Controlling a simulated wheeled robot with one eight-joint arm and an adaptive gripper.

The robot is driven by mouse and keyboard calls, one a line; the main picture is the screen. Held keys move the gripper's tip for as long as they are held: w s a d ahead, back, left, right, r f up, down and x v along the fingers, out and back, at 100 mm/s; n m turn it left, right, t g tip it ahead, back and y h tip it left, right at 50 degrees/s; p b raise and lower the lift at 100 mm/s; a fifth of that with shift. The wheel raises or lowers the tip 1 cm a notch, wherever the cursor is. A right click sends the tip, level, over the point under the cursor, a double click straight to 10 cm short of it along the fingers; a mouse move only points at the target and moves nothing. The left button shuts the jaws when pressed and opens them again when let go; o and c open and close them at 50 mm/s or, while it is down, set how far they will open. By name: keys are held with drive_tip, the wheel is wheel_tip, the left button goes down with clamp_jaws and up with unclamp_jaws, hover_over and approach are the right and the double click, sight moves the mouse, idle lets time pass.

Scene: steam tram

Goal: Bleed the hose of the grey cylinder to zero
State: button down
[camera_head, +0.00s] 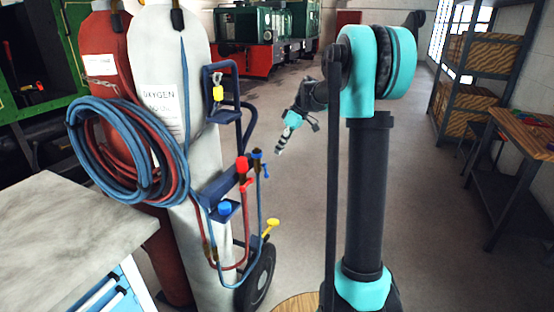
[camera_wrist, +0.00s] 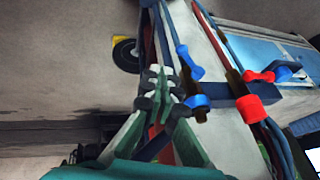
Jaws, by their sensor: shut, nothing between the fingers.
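The grey cylinder (camera_head: 168,75), labelled OXYGEN, stands upright in a dark blue trolley (camera_head: 222,188) in the head view. A blue hose (camera_head: 184,80) runs down it. A blue-topped valve (camera_head: 257,155) and a red-topped valve (camera_head: 243,165) stand side by side at the trolley's right.
A red cylinder (camera_head: 102,65) stands left of the grey one. Coiled blue and red hoses (camera_head: 130,155) hang in front of both. A worktop (camera_head: 60,225) is at front left. Shelves (camera_head: 470,75) and a bench (camera_head: 500,165) line the right. The middle floor is clear.

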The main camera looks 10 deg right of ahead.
drive_tip(key=w+d+r, duration=0.3)
drive_tip(key=d, duration=0.2)
drive_tip(key=shift+w+r, duration=0.2)
drive_tip(key=shift+r, duration=0.1)
